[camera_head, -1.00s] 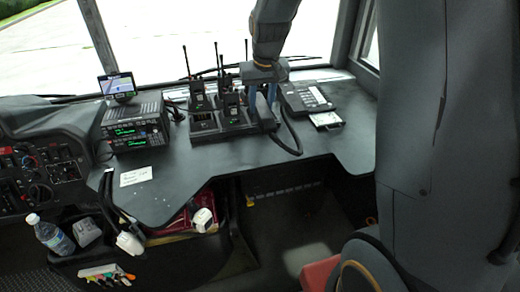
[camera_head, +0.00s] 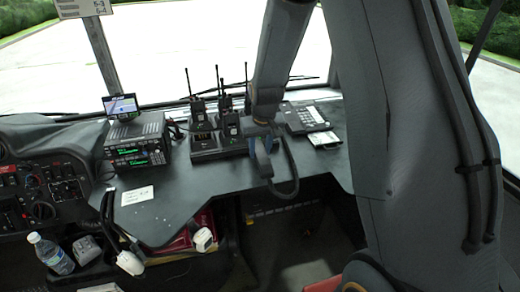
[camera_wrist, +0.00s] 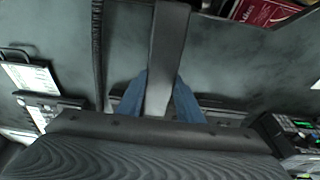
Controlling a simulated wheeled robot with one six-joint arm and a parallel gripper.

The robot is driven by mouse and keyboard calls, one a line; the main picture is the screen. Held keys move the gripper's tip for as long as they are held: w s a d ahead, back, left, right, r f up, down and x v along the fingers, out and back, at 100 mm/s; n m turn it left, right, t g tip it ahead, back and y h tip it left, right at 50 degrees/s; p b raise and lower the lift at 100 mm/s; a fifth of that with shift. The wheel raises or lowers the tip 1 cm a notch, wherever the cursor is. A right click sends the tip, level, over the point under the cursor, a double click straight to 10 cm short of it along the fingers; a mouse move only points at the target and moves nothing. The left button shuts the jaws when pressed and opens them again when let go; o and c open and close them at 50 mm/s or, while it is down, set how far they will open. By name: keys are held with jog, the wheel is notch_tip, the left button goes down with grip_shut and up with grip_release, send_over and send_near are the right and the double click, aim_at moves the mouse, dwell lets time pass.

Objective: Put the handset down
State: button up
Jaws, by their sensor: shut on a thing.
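My gripper (camera_head: 263,150) is over the front part of the dark desk, between the radio charger and the desk phone. In the wrist view, my gripper (camera_wrist: 160,100) has a blue finger on each side of the long grey handset (camera_wrist: 167,55). A black cord (camera_head: 292,172) hangs in a loop beside it. The phone base (camera_head: 304,117) with its keypad is to the right and farther back. I cannot tell the handset's exact height above the desk.
A charger (camera_head: 205,148) with several upright handheld radios stands just left of my gripper. A stacked radio unit (camera_head: 138,145) with a small screen (camera_head: 121,106) is farther left. A white card (camera_head: 137,195) lies on bare desk. A notepad (camera_head: 324,138) lies before the phone.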

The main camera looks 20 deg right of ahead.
aim_at(262, 156)
jog(key=shift+f, duration=0.1)
jog(key=shift+f, duration=0.25)
jog(key=o, duration=1.1)
jog(key=shift+o, duration=0.2)
jog(key=shift+r, duration=0.65)
jog(key=b+v, duration=0.3)
jog(key=v, duration=0.8)
jog(key=s+f+g, duration=0.1)
jog(key=s+f, duration=0.1)
jog(key=s, duration=0.9)
jog(key=s+f+g, duration=0.1)
jog(key=s+f, duration=0.2)
jog(key=s, duration=0.8)
jog(key=shift+f, duration=0.15)
